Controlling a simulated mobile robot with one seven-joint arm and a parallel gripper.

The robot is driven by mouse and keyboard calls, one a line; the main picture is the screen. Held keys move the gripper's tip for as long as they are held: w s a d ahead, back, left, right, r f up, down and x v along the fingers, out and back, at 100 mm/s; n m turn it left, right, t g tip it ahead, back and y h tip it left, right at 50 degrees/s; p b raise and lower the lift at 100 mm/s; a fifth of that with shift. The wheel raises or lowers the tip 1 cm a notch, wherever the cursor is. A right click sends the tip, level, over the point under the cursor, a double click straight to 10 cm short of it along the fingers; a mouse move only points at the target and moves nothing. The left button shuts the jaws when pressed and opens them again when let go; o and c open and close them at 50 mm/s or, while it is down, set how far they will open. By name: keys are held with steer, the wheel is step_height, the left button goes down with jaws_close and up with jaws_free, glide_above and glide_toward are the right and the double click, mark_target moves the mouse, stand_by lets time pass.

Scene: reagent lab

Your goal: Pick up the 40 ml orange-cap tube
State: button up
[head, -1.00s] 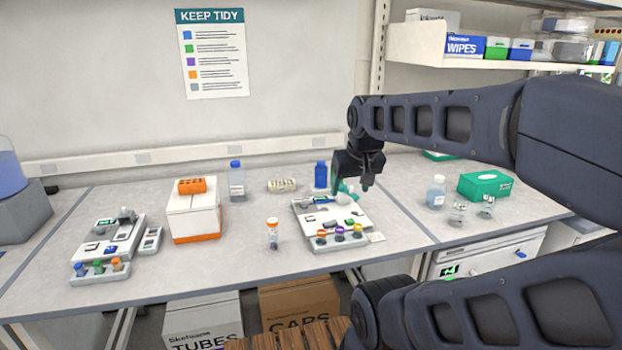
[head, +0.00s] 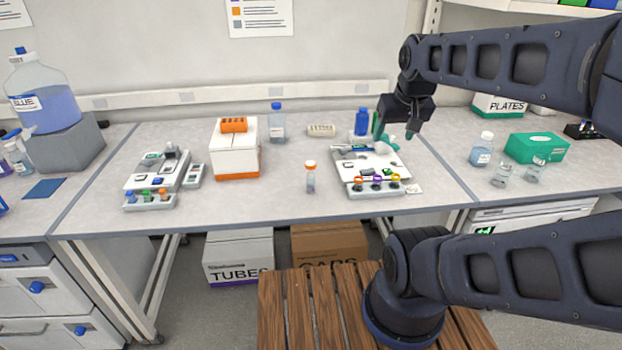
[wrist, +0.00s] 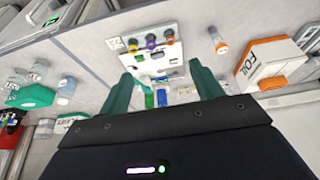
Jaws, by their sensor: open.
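A clear tube with an orange cap (head: 311,178) stands upright by itself on the bench, left of the right-hand white device. It also shows in the wrist view (wrist: 218,40), at the upper right. Its volume marking is too small to read. My gripper (head: 392,130) is open, with two green fingers, above the back of the right-hand device and to the right of the tube. In the wrist view my gripper (wrist: 160,80) has nothing held between its fingers.
The right-hand white device (head: 352,168) has orange-, purple- and yellow-ringed caps along its front. A white and orange box (head: 234,160) stands left of the tube. A blue-capped bottle (head: 277,125) and a blue bottle (head: 362,122) stand behind. Bench in front of the tube is clear.

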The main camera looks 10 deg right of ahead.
steer(key=shift+c, duration=0.5)
steer(key=shift+c, duration=1.2)
